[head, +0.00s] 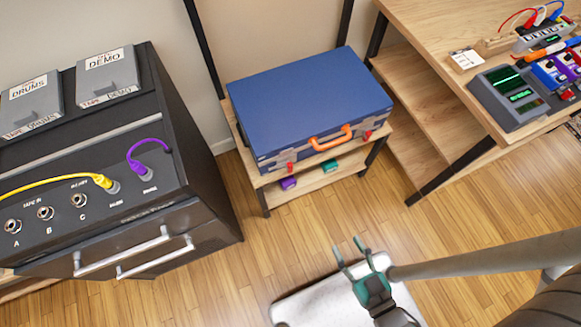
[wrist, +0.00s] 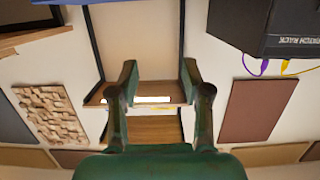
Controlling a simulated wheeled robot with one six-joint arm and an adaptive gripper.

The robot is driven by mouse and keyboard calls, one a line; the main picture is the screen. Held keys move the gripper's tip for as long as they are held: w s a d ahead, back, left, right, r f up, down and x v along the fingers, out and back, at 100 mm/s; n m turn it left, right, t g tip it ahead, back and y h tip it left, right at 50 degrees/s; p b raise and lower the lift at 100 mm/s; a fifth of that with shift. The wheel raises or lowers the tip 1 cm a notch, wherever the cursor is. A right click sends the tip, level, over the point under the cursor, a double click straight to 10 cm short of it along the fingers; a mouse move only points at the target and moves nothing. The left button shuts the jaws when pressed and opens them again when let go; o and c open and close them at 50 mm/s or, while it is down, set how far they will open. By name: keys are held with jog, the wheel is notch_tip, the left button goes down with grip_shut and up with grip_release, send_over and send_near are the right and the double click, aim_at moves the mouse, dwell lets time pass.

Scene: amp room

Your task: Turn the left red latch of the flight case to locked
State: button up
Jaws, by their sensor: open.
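The blue flight case (head: 305,95) lies shut on a small wooden stand, with an orange handle (head: 332,139) on its front. Its left red latch (head: 291,166) is a small red piece on the front edge, left of the handle. The right red latch (head: 367,135) is right of the handle. Both are too small to tell how they are turned. My gripper (head: 347,243) is open and empty, in front of and apart from the case. Its two green fingers also show spread in the wrist view (wrist: 159,72), where no latch is visible.
The wooden stand (head: 262,181) has a lower shelf with a purple box (head: 288,183) and a green box (head: 329,165). A dark rack (head: 190,200) with cables stands close on the left. A wooden desk (head: 440,45) with devices is on the right. Floor before the stand is clear.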

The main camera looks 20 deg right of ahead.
jog(key=w+f+t, duration=0.1)
jog(key=w+f, duration=0.9)
jog(key=f, duration=0.4)
jog(key=t, duration=0.1)
send_near(291, 169)
jog(key=w, duration=1)
jog(key=shift+w, duration=0.2)
grip_shut()
